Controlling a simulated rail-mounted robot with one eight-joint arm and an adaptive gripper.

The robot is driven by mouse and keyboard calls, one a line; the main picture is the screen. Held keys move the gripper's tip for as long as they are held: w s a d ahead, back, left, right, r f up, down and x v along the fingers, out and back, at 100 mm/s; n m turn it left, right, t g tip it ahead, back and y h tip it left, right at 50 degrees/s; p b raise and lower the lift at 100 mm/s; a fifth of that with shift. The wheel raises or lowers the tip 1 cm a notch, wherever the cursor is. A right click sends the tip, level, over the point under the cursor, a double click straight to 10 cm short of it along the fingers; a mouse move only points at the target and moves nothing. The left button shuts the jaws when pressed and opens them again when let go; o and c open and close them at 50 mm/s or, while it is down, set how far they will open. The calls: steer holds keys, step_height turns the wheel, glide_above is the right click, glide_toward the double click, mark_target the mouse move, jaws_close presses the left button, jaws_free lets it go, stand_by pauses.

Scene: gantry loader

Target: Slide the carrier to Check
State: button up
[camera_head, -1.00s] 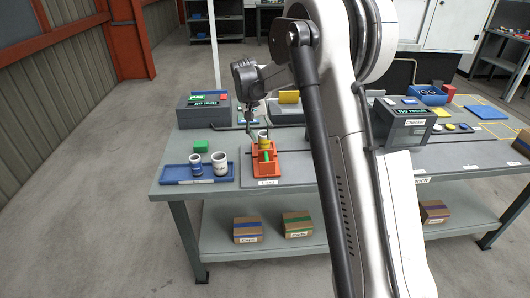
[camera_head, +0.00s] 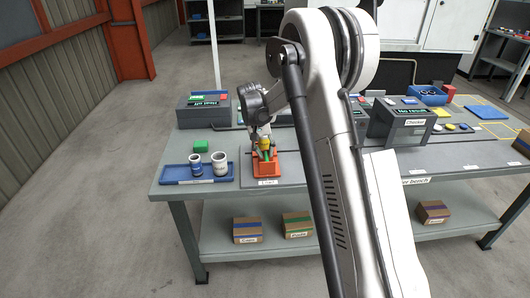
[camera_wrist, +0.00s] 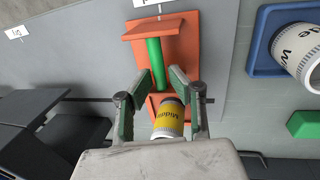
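The orange carrier (camera_head: 262,170) sits at the front left of the bench at a white label that looks like "Load". It also shows in the wrist view (camera_wrist: 178,28), with an upright-looking green handle bar (camera_wrist: 155,62) and a white-and-yellow cylinder (camera_wrist: 168,118) standing in it. My gripper (camera_wrist: 157,76) is over the carrier. Its fingers are apart, one on each side of the green bar's near end, with gaps visible; contact cannot be seen. In the head view my gripper (camera_head: 264,143) hides part of the carrier. The grey Checker box (camera_head: 402,120) stands to the right, its screen reading "No result".
A blue tray (camera_head: 173,175) with two cups is left of the carrier, with a green block (camera_head: 201,146) behind it. A grey box with a screen (camera_head: 203,110) stands at the back left. My arm hides the bench between carrier and Checker.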

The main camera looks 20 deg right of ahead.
jaws_close()
